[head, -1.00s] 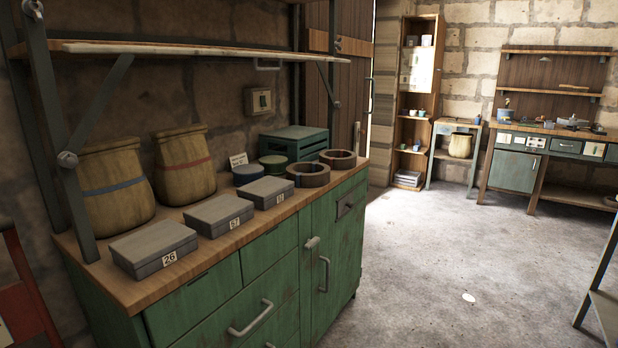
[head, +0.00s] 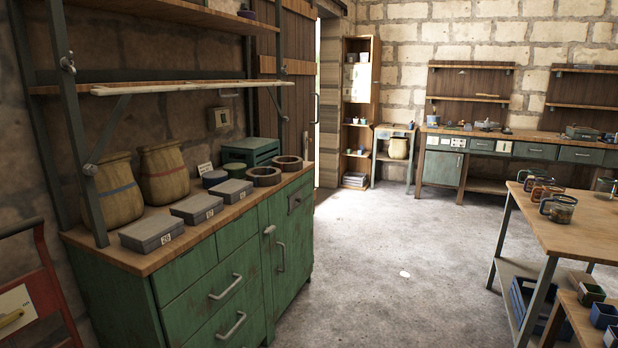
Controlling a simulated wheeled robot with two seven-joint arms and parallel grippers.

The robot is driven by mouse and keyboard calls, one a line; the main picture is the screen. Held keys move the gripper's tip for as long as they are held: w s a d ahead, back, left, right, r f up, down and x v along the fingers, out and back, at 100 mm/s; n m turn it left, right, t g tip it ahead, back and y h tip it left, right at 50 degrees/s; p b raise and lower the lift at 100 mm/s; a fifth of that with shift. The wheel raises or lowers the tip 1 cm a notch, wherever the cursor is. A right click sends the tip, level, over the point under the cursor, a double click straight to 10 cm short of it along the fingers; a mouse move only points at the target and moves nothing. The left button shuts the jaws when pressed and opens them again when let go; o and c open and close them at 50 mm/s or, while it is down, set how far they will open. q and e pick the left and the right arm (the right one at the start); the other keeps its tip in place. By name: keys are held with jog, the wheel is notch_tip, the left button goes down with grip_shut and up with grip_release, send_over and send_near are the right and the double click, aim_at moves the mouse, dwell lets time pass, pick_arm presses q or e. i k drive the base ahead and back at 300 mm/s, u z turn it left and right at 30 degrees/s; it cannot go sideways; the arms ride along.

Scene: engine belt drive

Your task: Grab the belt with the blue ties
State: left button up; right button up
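Two dark brown ring-shaped coils, a nearer one (head: 264,181) and a farther one (head: 289,168), lie flat at the far right end of the green cabinet's (head: 195,272) wooden top. They may be belts; no blue ties can be made out on them at this size. Neither of my grippers shows in the head view.
Several grey boxes, the nearest (head: 151,234), line the cabinet's front edge; a green crate (head: 250,152) and round tins stand behind. A shelf overhangs. A wooden table (head: 585,220) with jars stands right. A red frame (head: 48,282) is at left. Open floor (head: 390,260) lies between.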

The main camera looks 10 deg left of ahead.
aim_at(261, 176)
jog(key=z, duration=0.2)
jog(key=i, duration=3.15)
jog(key=u, duration=1.2)
